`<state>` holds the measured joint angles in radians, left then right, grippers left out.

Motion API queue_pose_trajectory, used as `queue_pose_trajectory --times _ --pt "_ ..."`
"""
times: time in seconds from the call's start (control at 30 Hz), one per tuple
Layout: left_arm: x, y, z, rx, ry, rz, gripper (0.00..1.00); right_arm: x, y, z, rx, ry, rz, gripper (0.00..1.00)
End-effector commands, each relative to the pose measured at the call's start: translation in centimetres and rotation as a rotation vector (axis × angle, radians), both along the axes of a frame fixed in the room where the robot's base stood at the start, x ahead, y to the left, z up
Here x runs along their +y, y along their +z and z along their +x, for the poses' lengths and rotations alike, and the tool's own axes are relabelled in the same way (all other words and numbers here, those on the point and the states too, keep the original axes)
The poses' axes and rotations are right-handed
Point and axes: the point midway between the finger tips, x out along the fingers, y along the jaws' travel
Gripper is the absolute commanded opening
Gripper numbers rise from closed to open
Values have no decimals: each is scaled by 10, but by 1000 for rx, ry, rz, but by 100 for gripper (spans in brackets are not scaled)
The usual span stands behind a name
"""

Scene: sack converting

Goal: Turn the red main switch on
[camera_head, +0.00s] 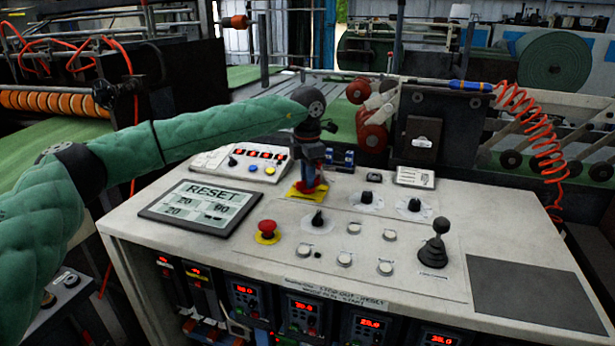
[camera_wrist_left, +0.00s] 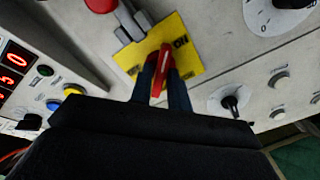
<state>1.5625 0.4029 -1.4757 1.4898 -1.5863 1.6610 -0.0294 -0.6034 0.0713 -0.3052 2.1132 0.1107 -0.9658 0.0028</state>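The red main switch (camera_wrist_left: 163,66) sits on a yellow plate (camera_wrist_left: 187,29) on the console's top panel. In the head view the yellow plate (camera_head: 309,191) shows, but the switch is mostly hidden by my gripper. My left gripper (camera_head: 308,180) reaches down over the plate from above. In the left wrist view its two dark fingers (camera_wrist_left: 163,85) are on either side of the red handle, close against it. Part of the word "ON" shows on the plate beside the handle. My right gripper is in neither view.
Around the switch are a black selector knob (camera_head: 318,218), a red emergency button (camera_head: 267,229), a RESET screen (camera_head: 200,207), a small box with red digits (camera_head: 243,163) and a black joystick (camera_head: 435,245). The console's right side holds a bare dark panel (camera_head: 530,290).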

Motion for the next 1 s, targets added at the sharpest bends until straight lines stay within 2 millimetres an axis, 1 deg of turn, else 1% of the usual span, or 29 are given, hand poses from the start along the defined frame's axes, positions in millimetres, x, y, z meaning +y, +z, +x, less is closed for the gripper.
queue_pose_trajectory --times 0.03,0.07,0.33,0.43,0.57,0.67,0.8,1.0 --pt "0 0 0 0 0 0 29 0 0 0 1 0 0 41" --pt "0 0 0 0 0 0 33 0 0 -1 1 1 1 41" --pt "0 0 0 0 0 0 33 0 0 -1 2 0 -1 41" --pt "0 5 0 0 1 0 33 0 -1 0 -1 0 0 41" --pt "0 21 0 -2 1 1 33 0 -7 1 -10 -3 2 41" --pt "-1 36 0 -1 0 0 33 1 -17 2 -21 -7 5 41" --pt "-1 57 0 -1 0 0 33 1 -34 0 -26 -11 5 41" --pt "0 75 1 0 0 0 33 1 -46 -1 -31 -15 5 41"
